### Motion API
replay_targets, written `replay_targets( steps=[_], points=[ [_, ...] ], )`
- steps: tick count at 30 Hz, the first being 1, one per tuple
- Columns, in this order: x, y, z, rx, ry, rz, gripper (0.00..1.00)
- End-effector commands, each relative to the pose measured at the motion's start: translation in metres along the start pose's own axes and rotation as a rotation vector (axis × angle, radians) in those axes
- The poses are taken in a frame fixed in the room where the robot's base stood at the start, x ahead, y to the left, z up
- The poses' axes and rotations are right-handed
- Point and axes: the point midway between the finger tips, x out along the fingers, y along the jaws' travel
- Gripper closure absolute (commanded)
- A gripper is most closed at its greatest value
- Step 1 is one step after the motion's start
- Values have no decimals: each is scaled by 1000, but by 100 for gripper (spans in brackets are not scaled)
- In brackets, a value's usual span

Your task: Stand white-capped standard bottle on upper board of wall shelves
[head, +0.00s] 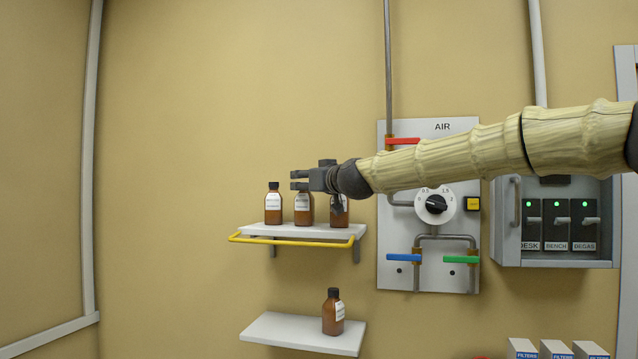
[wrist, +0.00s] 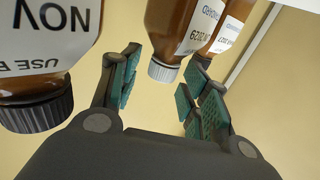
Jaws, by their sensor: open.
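The white-capped brown bottle (wrist: 205,20) has its pale cap beyond and between my fingertips in the wrist view, with no visible contact. In the head view this appears to be the middle bottle (head: 303,213), standing on the upper board (head: 300,232); my gripper hides its cap. My gripper (head: 298,180) is open at cap height, and its green-padded fingers (wrist: 165,90) are spread and empty. In the wrist view, where bottles appear upside down, a black-capped bottle (wrist: 45,50) is close at left.
A dark-capped bottle (head: 273,210) stands left of the middle one, and another (head: 340,212) stands right, partly hidden by my arm. A yellow rail (head: 290,242) runs along the board's front. The lower board (head: 285,330) holds one bottle (head: 333,313). An air panel (head: 400,270) is at right.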

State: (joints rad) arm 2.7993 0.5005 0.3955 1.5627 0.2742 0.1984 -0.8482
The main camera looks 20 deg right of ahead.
Motion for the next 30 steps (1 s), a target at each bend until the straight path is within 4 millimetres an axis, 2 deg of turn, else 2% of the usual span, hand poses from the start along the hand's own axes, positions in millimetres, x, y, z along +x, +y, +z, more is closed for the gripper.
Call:
replay_targets(
  steps=[12, 25, 30],
  points=[
    [-44, 0, 2, -1, 1, 0, 54],
    [-81, 1, -5, 4, 2, 0, 54],
    [-92, 1, -2, 5, 4, -1, 54]
  ],
)
